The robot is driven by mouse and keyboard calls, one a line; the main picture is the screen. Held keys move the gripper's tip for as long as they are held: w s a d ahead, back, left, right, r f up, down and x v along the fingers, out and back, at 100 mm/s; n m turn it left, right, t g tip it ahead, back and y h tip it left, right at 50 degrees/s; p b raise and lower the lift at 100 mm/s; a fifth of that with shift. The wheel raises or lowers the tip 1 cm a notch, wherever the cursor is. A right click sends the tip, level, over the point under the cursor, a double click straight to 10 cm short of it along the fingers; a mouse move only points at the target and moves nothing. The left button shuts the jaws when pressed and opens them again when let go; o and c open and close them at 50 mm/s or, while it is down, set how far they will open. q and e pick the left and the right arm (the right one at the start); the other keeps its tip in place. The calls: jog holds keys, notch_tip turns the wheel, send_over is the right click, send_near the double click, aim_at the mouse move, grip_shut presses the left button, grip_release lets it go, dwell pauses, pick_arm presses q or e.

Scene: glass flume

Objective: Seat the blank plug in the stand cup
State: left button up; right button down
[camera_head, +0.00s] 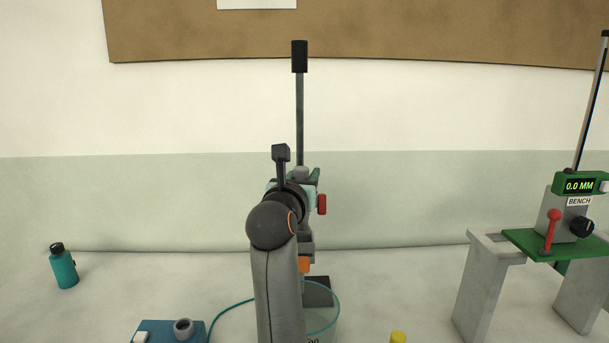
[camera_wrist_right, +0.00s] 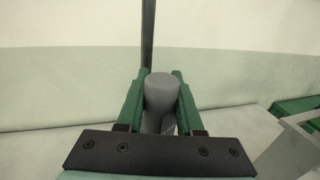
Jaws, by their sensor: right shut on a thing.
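My right gripper (camera_wrist_right: 161,80) has its green fingers closed on the sides of a grey round-topped cylinder, which I take to be the blank plug (camera_wrist_right: 161,93). The plug stands upright between the fingers; its lower end is hidden. In the head view my right arm comes up the middle, and the gripper (camera_head: 302,174) is partly hidden behind the wrist. A small grey cup, likely the stand cup (camera_head: 183,328), sits on a blue base (camera_head: 160,326) at the bottom left, apart from the gripper and cut by the frame edge. My left gripper is out of view.
A dark rod (camera_head: 299,110) with a black top rises behind the gripper. A glass vessel (camera_head: 330,318) and teal cable (camera_head: 229,310) lie close to my arm. A teal bottle (camera_head: 63,266) stands left, a yellow cap (camera_head: 397,337) in front. A bench gauge (camera_head: 570,225) stands right.

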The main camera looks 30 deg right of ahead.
jog(key=shift+f+b, duration=1.6)
jog(key=shift+f, duration=0.5)
jog(key=shift+f, duration=0.25)
jog(key=shift+f+b, duration=0.55)
jog(key=shift+f, duration=0.2)
jog(key=shift+r, duration=0.2)
jog(key=shift+r+p, duration=1.9)
jog(key=shift+r, duration=0.4)
jog(key=shift+f+b, duration=0.7)
jog(key=shift+f, duration=0.4)
